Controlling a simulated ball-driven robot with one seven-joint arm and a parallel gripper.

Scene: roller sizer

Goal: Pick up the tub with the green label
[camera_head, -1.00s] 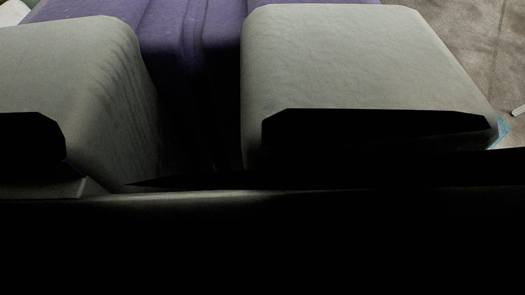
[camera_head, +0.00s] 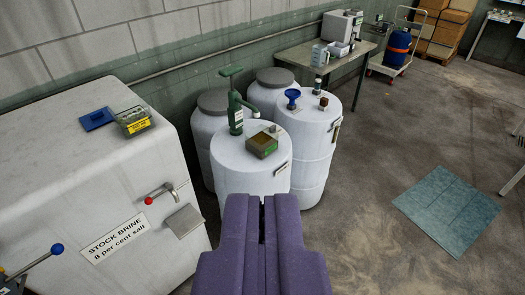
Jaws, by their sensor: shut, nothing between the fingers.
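A small tub (camera_head: 262,145) with brownish contents and a green patch on its side sits on top of the front white drum (camera_head: 232,172). The patch looks like a green label, too small to read. A second, clear tub (camera_head: 133,120) with a yellow label lies on the white brine tank at the left. My gripper (camera_head: 262,203), with purple fingers, is at the bottom middle of the view. It is shut and empty, in front of the front drum and apart from both tubs.
A green hand pump (camera_head: 236,105) stands just left of the tub on the drum. A blue funnel (camera_head: 292,97) and a small brown-topped bottle (camera_head: 323,103) stand on the drum behind. The brine tank (camera_head: 60,170) has a protruding tap (camera_head: 163,192). Floor at right is open around a teal mat (camera_head: 447,210).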

